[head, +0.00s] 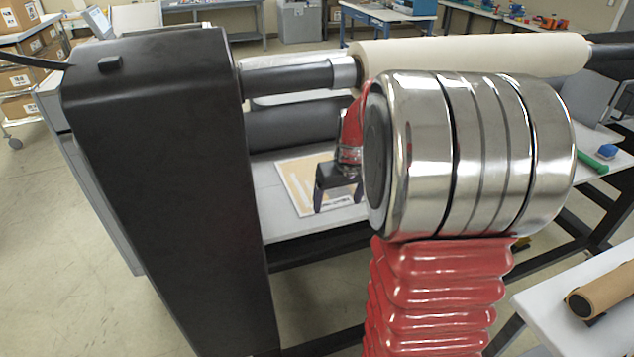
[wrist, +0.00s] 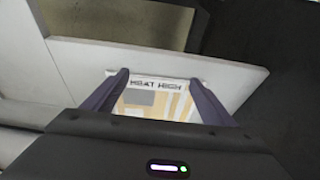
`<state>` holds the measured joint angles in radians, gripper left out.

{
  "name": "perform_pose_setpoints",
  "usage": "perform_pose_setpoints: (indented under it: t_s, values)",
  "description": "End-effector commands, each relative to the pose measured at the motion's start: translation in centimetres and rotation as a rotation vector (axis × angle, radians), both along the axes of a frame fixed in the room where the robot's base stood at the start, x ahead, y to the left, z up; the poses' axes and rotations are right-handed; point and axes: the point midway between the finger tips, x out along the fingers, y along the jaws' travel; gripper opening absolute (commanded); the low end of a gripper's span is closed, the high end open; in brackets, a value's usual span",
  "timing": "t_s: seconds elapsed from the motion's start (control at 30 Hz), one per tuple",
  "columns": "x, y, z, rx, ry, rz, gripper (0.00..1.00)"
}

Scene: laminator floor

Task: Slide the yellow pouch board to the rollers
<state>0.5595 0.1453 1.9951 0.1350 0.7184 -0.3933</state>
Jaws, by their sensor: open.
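The pouch board (head: 296,176) lies on the white bed (head: 268,203) of the laminator in the head view. It is flat, pale-edged, with tan-yellow patches. In the wrist view the board (wrist: 172,104) shows between my fingers, with a strip reading "HEAT HIGH" across its edge. My gripper (head: 338,204) is open over the board's right part and hides some of it. In the wrist view my gripper (wrist: 158,76) has one finger on each side of the board; whether they touch it I cannot tell. A dark roller (head: 295,128) lies behind the board.
A cream roll (head: 470,56) spans above the bed. A tall black side housing (head: 165,180) stands left. My arm hides the bed's middle right. A green cylinder (head: 592,162) and a blue block (head: 607,151) lie at right. A brown roll (head: 606,291) lies on a white surface lower right.

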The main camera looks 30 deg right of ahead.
Motion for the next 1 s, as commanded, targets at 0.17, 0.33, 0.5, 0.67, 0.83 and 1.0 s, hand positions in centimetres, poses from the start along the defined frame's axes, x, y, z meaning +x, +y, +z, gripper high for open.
perform_pose_setpoints:
  t_s: [0.17,0.33,0.5,0.67,0.83,1.0]
  values:
    - [0.0,0.0,0.0,0.0,0.0,0.0,0.78]
    - [0.0,0.0,0.0,0.0,0.0,0.0,0.78]
    - [0.2,0.0,0.0,0.0,0.0,0.001,0.78]
    - [0.7,-0.1,0.0,0.0,0.001,0.002,0.78]
    - [1.3,-0.3,0.0,0.0,0.0,0.001,0.78]
    - [1.8,-0.4,0.0,0.0,0.001,0.001,0.78]
